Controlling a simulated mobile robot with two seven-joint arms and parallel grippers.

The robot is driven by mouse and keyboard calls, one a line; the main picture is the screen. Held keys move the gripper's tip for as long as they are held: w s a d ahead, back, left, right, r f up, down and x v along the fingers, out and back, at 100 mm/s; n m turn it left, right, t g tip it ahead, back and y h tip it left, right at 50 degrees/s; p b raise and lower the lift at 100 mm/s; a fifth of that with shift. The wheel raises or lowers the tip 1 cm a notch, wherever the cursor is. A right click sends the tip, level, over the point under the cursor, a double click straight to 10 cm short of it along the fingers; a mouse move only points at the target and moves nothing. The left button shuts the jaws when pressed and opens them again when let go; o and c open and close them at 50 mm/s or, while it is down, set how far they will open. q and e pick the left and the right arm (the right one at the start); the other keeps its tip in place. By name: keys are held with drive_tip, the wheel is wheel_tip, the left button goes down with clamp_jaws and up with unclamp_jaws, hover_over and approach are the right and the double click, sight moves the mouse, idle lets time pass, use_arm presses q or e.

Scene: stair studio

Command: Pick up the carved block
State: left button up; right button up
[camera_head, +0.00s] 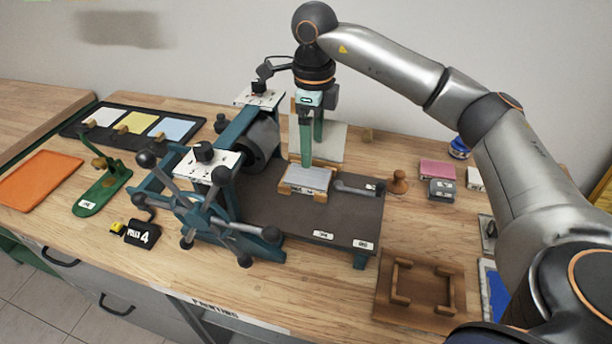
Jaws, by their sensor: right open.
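What looks like the carved block (307,179) is a flat block with a grey top and wooden edges, lying on the dark press bed (300,223). My right gripper (307,160) comes down from above with its green fingers pointing at the block. The fingers are open, with the tips just above or at the back edge of the block. I cannot tell whether they touch it. My left gripper is not in view.
A printing press (213,190) with a spoked wheel stands left of the block. A small roller (352,187) lies right beside the block. A wooden knob (398,181) and a wooden frame jig (420,287) are to the right.

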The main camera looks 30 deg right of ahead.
sight(310, 176)
wheel_tip(310, 176, down, 8)
drive_tip(key=shift+a+r+p, duration=0.1)
drive_tip(key=shift+a+p, duration=0.05)
drive_tip(key=shift+p, duration=0.4)
drive_tip(key=c, duration=1.2)
